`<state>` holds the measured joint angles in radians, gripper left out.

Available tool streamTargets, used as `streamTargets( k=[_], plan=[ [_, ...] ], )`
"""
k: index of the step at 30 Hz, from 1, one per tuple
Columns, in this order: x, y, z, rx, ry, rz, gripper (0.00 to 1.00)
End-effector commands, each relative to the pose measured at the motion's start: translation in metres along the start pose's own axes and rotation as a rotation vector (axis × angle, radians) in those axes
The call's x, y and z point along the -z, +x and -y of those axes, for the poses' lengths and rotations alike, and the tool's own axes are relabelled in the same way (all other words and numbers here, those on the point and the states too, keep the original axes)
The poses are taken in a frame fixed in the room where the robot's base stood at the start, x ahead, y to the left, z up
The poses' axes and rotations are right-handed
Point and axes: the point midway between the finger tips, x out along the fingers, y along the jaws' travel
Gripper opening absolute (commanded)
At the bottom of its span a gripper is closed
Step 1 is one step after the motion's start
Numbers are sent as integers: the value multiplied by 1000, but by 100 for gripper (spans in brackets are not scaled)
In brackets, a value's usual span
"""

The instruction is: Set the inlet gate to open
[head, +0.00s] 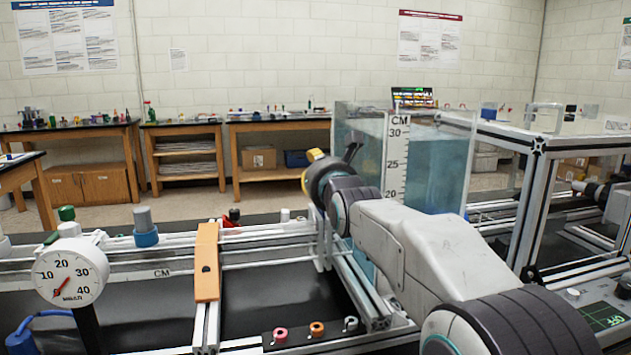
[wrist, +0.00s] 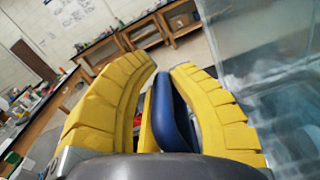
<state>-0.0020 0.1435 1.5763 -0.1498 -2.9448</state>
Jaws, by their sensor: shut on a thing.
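My gripper (wrist: 165,72) shows in the wrist view with its two yellow fingers on either side of a dark blue, rounded handle-like piece (wrist: 172,110). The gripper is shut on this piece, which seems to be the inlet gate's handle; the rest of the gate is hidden. In the head view my gripper (head: 314,156) points away from me, left of the clear water tank (head: 440,165) and above the frame. Its fingers are mostly hidden behind my wrist there, and the gate's position cannot be read.
The tank has a CM scale (head: 396,160) on its near corner. A white dial gauge (head: 70,272) stands at the left. An orange bar (head: 206,262) crosses the rails. An aluminium frame (head: 530,200) stands at the right. Benches (head: 180,128) line the back wall.

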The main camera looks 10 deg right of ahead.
Motion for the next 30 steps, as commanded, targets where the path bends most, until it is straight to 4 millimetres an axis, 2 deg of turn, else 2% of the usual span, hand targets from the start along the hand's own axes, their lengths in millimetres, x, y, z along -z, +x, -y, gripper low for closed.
streamTargets(
  k=[1, 3, 13, 14, 19, 30],
  plan=[
    [-10, -1, 0, 2, -1, 9, 0],
    [-14, -1, 0, 3, -1, 7, 0],
    [-16, -1, 0, 4, -2, 5, 0],
    [-16, -1, 0, 4, -2, 5, 23],
    [-14, -1, -1, 3, -1, 2, 38],
    [-14, -4, -2, 1, -1, 1, 39]
  ],
)
